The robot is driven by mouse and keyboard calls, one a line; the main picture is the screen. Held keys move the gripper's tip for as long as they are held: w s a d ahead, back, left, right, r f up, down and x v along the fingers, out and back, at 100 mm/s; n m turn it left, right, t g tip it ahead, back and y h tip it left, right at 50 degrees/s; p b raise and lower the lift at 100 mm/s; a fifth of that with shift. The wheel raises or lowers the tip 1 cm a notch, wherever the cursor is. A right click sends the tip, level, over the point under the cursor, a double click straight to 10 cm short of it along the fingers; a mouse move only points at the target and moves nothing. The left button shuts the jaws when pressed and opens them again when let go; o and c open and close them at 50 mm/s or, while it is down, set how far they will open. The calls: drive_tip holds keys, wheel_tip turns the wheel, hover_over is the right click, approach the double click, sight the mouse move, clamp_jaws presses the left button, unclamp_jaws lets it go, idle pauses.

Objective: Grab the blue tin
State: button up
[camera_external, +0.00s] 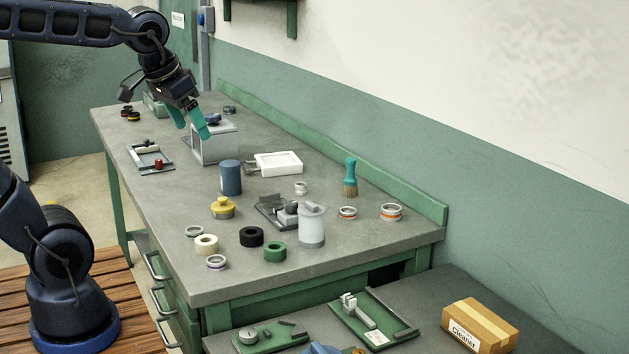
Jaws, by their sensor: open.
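The blue tin (231,179) is a dark blue cylinder standing upright near the middle of the grey workbench (330,262). My gripper (192,131), with teal fingers, is open and points down above the far part of the bench, up and left of the tin. It is beside or in front of a grey box-shaped machine (216,144); I cannot tell whether they touch. The fingers are apart from the tin and hold nothing that I can see.
A grey metal fixture (274,211) and a white-grey canister (312,226) stand nearer the front. Several tape rolls lie at the front edge. Bare bench lies left of the tin.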

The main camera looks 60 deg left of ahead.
drive_tip(key=w+a+f+n+t+h, duration=0.1)
drive_tip(key=w+a+f+n, duration=0.55)
drive_tip(key=w+f, duration=0.45)
drive_tip(key=w+a+f+n, duration=0.5)
drive_tip(key=w+f+n, duration=0.3)
drive_tip(key=w, duration=0.4)
wheel_tip(320, 180, up, 20)
drive_tip(key=r+n+t+y, duration=0.1)
drive_tip(key=n+t+y, duration=0.75)
drive_tip(key=n, duration=1.45)
hover_over(220, 181)
drive_tip(key=s, duration=0.3)
drive_tip(key=t+h, duration=0.2)
drive_tip(key=t, duration=0.1)
drive_tip(key=f, duration=2.2)
drive_tip(key=d+f, duration=0.1)
drive_tip(key=f, duration=1.1)
drive_tip(key=shift+w+f, duration=0.1)
drive_tip(key=shift+w, duration=0.05)
drive_tip(key=shift+w+a+f, duration=0.1)
drive_tip(key=shift+w+f, duration=0.1)
drive_tip(key=shift+f, duration=0.05)
drive_tip(key=shift+x, duration=3.55)
drive_tip(key=shift+a, duration=0.1)
